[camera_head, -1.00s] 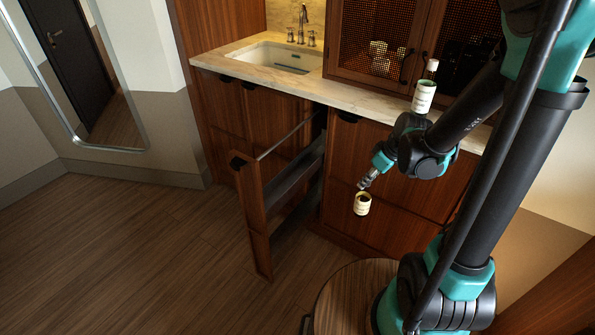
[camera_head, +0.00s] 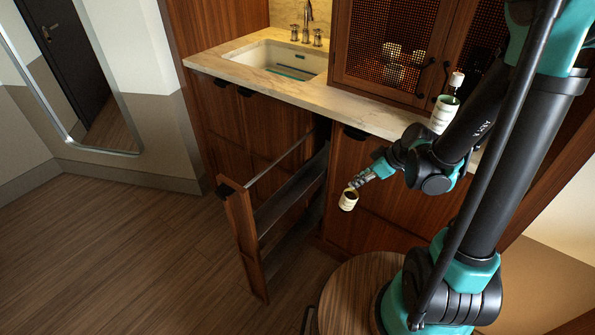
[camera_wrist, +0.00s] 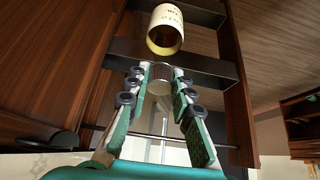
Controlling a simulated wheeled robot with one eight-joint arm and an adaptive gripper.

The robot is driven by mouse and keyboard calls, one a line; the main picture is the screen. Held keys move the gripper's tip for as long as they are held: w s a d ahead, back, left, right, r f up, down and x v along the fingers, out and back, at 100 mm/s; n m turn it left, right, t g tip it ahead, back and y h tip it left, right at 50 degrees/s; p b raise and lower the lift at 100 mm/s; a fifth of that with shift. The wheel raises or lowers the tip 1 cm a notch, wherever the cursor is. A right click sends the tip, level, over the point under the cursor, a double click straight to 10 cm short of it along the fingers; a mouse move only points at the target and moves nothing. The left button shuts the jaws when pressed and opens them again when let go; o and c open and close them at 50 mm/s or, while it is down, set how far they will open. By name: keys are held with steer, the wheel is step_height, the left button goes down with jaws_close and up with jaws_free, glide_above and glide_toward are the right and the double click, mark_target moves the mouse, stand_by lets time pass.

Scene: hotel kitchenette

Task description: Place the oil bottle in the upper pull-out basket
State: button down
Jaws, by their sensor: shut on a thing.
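My gripper (camera_head: 359,181) is shut on the neck end of a small dark bottle with a cream label, the oil bottle (camera_head: 348,200). The bottle hangs slightly tilted in front of the cabinet, right of the pull-out. In the wrist view, the oil bottle (camera_wrist: 167,28) shows its cream label beyond the fingertips (camera_wrist: 158,78), with a silvery cap or neck between them. The pull-out stands open, with a wooden front panel (camera_head: 243,240). Its upper basket (camera_head: 292,188) has a thin rail above it and looks empty; the lower basket (camera_head: 290,238) is partly hidden.
The sink (camera_head: 285,62) is at the back. A round wooden top (camera_head: 355,290) is in front. The floor left of the pull-out is clear.

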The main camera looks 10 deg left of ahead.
steer(key=shift+w+a+f+t+y, duration=0.15)
steer(key=shift+w+a+f+y, duration=0.1)
steer(key=shift+a, duration=0.2)
steer(key=shift+w+a+f+t+y, duration=0.15)
steer(key=shift+a+y, duration=0.1)
steer(key=shift+a, duration=0.5)
steer(key=w+a, duration=0.3)
steer(key=a, duration=0.4)
steer(key=w+a, duration=0.3)
steer(key=a, duration=0.5)
steer(key=w+a+f+g+h, duration=0.1)
steer(key=w+a+f+h, duration=0.1)
steer(key=f, duration=0.4)
steer(key=shift+a+f+h, duration=0.3)
steer(key=shift+a+h, duration=0.3)
steer(key=shift+a, duration=0.7)
steer(key=shift+w, duration=0.1)
steer(key=c, duration=1.3)
jaws_free()
steer(key=shift+f, duration=0.1)
